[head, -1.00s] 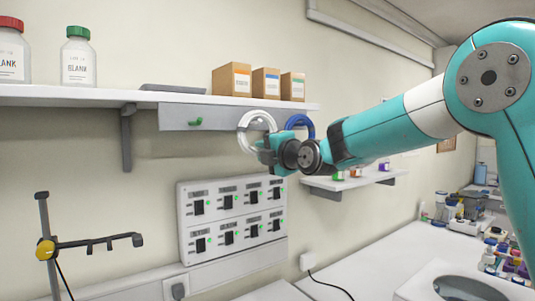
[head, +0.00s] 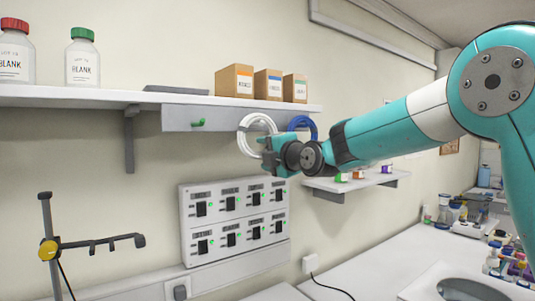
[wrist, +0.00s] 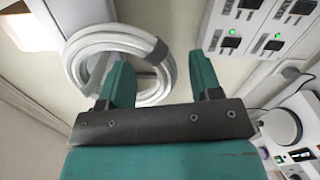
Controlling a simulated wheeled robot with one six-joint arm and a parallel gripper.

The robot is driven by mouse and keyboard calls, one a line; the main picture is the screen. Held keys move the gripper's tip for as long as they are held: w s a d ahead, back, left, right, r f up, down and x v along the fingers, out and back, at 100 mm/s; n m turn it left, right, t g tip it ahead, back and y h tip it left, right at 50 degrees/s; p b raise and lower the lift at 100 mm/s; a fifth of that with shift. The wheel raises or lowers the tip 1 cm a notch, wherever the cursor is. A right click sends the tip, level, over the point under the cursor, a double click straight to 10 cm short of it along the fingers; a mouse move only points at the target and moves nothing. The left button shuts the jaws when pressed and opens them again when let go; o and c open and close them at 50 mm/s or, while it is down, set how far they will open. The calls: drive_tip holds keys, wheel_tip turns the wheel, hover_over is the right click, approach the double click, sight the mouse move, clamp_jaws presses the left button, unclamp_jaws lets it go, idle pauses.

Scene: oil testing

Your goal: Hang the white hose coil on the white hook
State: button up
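The white hose coil (head: 246,121) is against the front of the grey rail under the upper shelf. In the wrist view the coil (wrist: 82,52) is a ring with a dark grey band at its right side. The white hook cannot be made out, so I cannot tell whether the coil rests on it. My gripper (head: 268,158) is at the coil's lower right. In the wrist view its fingers (wrist: 163,78) stand apart. The left finger overlaps the ring's lower part, and the band lies behind the gap between the fingers.
A blue hose coil (head: 311,124) is close on the right. A green hook (head: 198,123) on the rail (head: 178,116) is empty. Boxes (head: 268,84) and bottles (head: 84,58) stand on the shelf (head: 60,97) above. A switch panel (head: 236,221) is on the wall below.

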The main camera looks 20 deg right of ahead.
drive_tip(key=shift+s, duration=0.1)
drive_tip(key=b+v, duration=0.9)
drive_tip(key=v, duration=0.8)
drive_tip(key=s+a+f+m+g+y, duration=0.1)
drive_tip(key=s+a+f+m+g, duration=0.3)
drive_tip(key=f, duration=0.4)
drive_tip(key=s+a+f+m+g, duration=0.3)
drive_tip(key=s+a+f+g, duration=0.15)
drive_tip(key=f, duration=0.35)
drive_tip(key=s+a+f+m+g+h, duration=0.2)
drive_tip(key=s+f+m+g, duration=0.6)
drive_tip(key=s+f, duration=0.6)
drive_tip(key=s+m, duration=0.2)
drive_tip(key=s, duration=0.1)
drive_tip(key=shift+f+g, duration=0.25)
drive_tip(key=shift+g, duration=0.1)
